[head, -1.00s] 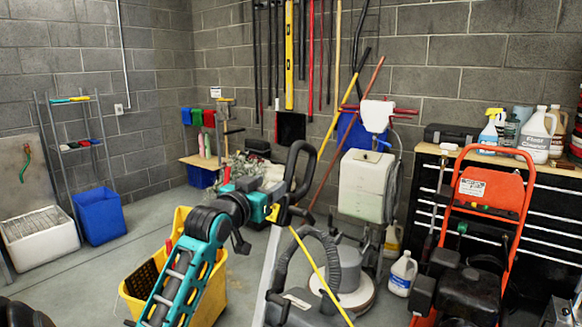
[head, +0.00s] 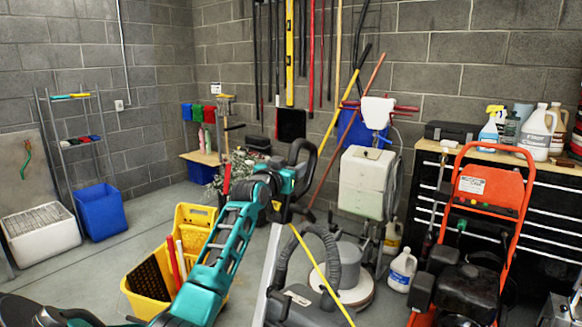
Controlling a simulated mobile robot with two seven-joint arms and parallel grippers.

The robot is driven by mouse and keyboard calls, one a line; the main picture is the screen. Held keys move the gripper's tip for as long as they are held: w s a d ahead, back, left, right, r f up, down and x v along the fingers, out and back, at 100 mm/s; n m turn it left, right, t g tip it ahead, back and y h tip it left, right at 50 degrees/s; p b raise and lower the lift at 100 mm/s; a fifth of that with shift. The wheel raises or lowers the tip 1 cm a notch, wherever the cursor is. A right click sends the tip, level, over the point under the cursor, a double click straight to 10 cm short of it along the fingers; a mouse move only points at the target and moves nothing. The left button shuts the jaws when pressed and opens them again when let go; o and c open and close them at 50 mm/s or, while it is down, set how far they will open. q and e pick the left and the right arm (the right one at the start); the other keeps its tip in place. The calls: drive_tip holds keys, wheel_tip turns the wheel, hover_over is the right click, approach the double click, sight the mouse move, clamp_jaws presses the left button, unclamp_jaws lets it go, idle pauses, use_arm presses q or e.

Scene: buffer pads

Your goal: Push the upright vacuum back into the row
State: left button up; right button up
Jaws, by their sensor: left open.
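The upright vacuum stands at the centre of the head view, with a black loop handle (head: 303,158), a pale shaft, a dark ribbed hose (head: 331,255) and a yellow cord. My left arm reaches in from the lower left across the yellow mop bucket. My left gripper (head: 284,198) is open at the upper shaft, just below the loop handle. It overlaps the shaft in view; I cannot tell whether it touches. The vacuum's lower body is cut off by the bottom edge. My right gripper is not in view.
A yellow mop bucket (head: 187,220) stands behind my left arm. A floor machine with a white tank (head: 367,180) stands behind the vacuum. An orange-framed machine (head: 470,205) and black tool chest (head: 555,226) are at right. Floor (head: 60,270) is open at left.

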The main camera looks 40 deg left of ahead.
use_arm(q)
drive_tip(key=shift+w, duration=0.15)
clamp_jaws()
idle(0.5)
